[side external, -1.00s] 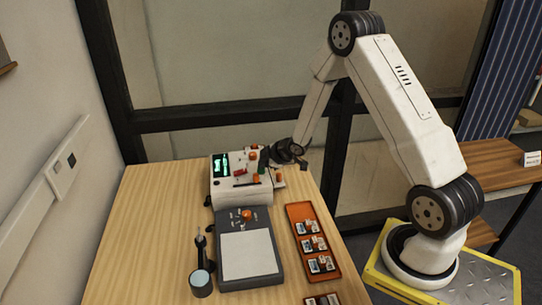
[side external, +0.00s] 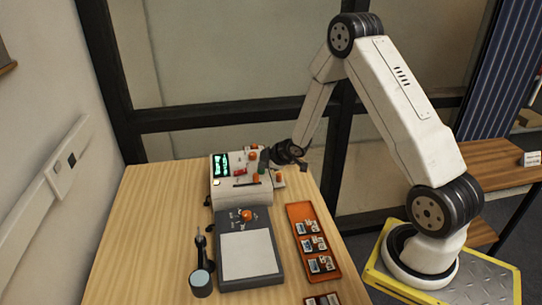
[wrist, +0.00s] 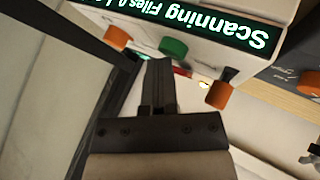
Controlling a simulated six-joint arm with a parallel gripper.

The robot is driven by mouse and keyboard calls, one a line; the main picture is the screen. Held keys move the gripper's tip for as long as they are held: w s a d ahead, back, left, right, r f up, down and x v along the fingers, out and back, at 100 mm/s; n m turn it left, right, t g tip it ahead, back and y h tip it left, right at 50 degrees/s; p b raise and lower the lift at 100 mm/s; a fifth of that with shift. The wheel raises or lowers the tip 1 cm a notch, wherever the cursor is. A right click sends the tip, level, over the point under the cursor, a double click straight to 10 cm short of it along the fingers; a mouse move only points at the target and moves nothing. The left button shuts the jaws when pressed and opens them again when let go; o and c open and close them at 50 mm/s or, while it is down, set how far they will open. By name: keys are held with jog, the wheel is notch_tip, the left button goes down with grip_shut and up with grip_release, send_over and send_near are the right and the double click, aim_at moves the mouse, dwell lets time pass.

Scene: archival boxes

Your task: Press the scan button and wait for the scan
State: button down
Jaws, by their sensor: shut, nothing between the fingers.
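The white scanner console (side external: 228,192) stands at the back of the wooden table. Its lit screen (side external: 222,164) also shows in the wrist view (wrist: 180,18), where it reads upside down "Scanning Files" and a partly cut-off number. A green round button (wrist: 173,47) sits close beyond my fingertips in the wrist view. No label shows which control is the scan button. My gripper (wrist: 158,66) is shut and empty, over the console's panel; in the side view it is at the console's right end (side external: 264,160). Whether the fingertips touch a button cannot be told.
Orange knobs (wrist: 117,38) (wrist: 219,95) stand on either side of my fingers. A grey flat pad unit (side external: 248,254), an orange tray (side external: 299,212) with small boxes and a dark lamp-like stand (side external: 201,283) are in front.

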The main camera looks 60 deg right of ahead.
aim_at(263, 170)
jog(key=shift+r, duration=0.8)
jog(key=shift+r, duration=0.1)
jog(key=shift+r, duration=2.45)
dwell(0.3)
